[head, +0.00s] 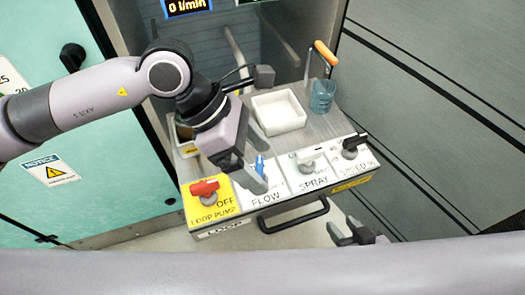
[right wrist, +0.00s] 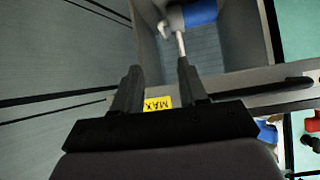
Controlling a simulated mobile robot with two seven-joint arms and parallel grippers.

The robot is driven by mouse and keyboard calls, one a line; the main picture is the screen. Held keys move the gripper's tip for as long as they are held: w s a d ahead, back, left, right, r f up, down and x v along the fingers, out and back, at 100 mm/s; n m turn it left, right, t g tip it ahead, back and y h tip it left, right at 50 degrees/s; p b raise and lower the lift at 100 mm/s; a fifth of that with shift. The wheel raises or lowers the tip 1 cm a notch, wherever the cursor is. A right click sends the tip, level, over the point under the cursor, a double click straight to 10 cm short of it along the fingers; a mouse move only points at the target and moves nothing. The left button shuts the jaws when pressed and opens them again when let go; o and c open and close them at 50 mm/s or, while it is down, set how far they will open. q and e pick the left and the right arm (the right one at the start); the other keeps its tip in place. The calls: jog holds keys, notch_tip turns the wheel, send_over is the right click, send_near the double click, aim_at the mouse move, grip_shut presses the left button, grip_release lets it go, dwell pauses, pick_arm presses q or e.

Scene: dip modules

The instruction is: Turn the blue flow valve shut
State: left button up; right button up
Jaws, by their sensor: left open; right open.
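The blue flow valve (head: 260,166) is a small blue handle above the FLOW label on the sloped front panel. It is partly hidden by my left gripper, and I cannot tell its exact angle. My left gripper (head: 247,177) is open at the valve, with a finger in front of and beside the handle; I cannot tell whether it touches. My right gripper (head: 352,232) is open and empty, low in front of the panel's right side. It also shows in the right wrist view (right wrist: 155,82). A display (head: 186,6) at the top reads 0 l/min.
A red LOOP PUMP handle (head: 205,188) is left of the valve. A white SPRAY handle (head: 309,162) and black SPEED handle (head: 354,142) are right. Behind stand a white tray (head: 280,112) and a teal jug (head: 322,95). A black bar handle (head: 292,214) juts below the panel.

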aim_at(257, 167)
pick_arm(q)
jog(key=w+a+f+t+y, duration=0.1)
jog(key=w+a+t+y, duration=0.1)
jog(key=w+a, duration=0.15)
jog(key=shift+m, duration=0.3)
jog(key=x, duration=0.7)
jog(key=shift+d+r, duration=0.1)
jog(key=shift+d, duration=0.35)
pick_arm(e)
jog(key=shift+w+f, duration=0.3)
jog(key=shift+f, duration=0.15)
pick_arm(q)
jog(key=c, duration=1.1)
pick_arm(e)
jog(key=shift+w+r, duration=0.1)
jog(key=shift+w, duration=0.1)
pick_arm(q)
jog(key=shift+o, duration=0.2)
jog(key=shift+b, duration=0.35)
